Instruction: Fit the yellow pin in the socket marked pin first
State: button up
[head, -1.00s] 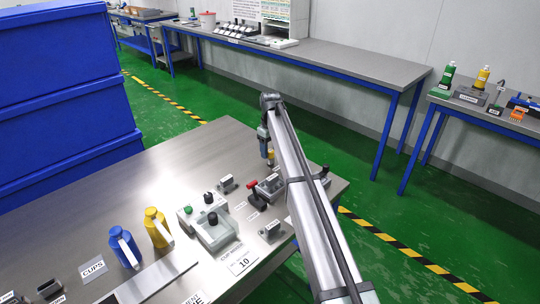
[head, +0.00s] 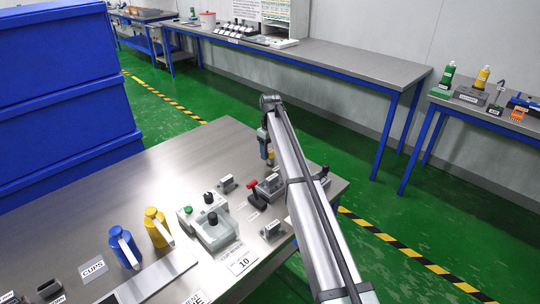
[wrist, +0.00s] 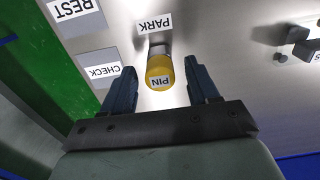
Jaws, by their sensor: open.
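The yellow pin (wrist: 159,70) shows in the wrist view with a PIN label on its end. It is next to a PARK label (wrist: 154,23). In the head view the yellow pin (head: 270,158) is a small spot just under my gripper (head: 267,147), at the far right part of the bench. My gripper (wrist: 160,80) is open in the wrist view, with one dark finger on each side of the pin and a visible gap at both. I cannot make out which socket is marked pin first.
Close to the pin in the wrist view are grey plates labelled CHECK (wrist: 91,70) and REST (wrist: 73,14). In the head view a red-handled part (head: 254,188) and a grey block (head: 271,185) stand near my arm. A blue bottle (head: 124,248) and yellow bottle (head: 157,228) stand left.

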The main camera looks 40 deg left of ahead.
aim_at(270, 150)
grip_shut()
dwell(0.6)
jog(key=shift+r, duration=0.3)
jog(key=shift+r, duration=2.7)
jog(key=shift+r, duration=0.1)
notch_tip(270, 150, up, 4)
jog(key=shift+f, duration=0.1)
dwell(0.3)
jog(key=s+d, duration=0.2)
jog(key=d, duration=0.9)
jog(key=shift+s+d+f, duration=0.3)
jog(key=shift+s+f, duration=0.05)
jog(key=shift+f, duration=0.05)
